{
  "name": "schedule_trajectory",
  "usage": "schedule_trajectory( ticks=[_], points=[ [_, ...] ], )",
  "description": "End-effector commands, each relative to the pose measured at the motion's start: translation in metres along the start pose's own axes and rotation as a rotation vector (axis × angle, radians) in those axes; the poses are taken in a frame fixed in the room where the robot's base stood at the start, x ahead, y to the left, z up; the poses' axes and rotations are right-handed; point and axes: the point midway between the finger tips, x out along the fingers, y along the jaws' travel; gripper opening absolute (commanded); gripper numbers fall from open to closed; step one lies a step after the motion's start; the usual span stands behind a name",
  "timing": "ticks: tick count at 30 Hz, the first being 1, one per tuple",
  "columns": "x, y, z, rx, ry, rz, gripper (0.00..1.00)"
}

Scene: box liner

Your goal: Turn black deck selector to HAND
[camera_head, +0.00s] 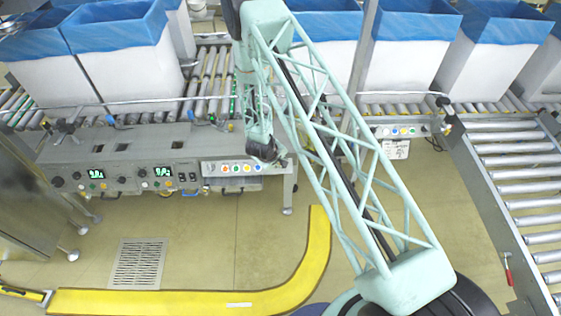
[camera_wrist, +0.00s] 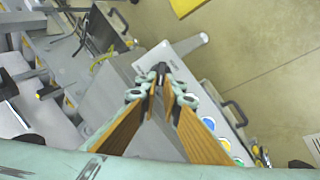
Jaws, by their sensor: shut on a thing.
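My gripper (camera_head: 264,153) is at the right end of the small control panel (camera_head: 211,169) on the front of the conveyor. In the wrist view, my gripper's (camera_wrist: 161,76) two fingers converge at the tips and are shut on a small dark knob (camera_wrist: 160,68), which looks like the black deck selector. The fingertips hide most of the knob, so its pointer and the HAND mark cannot be read. In the head view my gripper covers that end of the panel. The coloured buttons (camera_wrist: 210,123) run from the fingertips toward the lower right.
A grey cabinet (camera_head: 150,147) with green displays and several black knobs stands left of the panel. White boxes with blue liners (camera_head: 118,30) stand on the roller conveyor behind. A yellow curved floor strip (camera_head: 316,250) lies in front. Another roller conveyor (camera_head: 515,175) is at right.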

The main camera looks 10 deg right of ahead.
Motion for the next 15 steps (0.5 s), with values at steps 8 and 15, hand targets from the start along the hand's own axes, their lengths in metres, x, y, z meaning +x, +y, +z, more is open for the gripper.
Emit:
schedule_trajectory(
  ticks=[8, 15],
  points=[
    [0.0001, -0.0002, 0.0001, -0.009, 0.000, 0.003, 0.00],
    [0.0001, -0.0003, 0.0001, -0.009, 0.000, 0.003, 0.13]
  ],
)
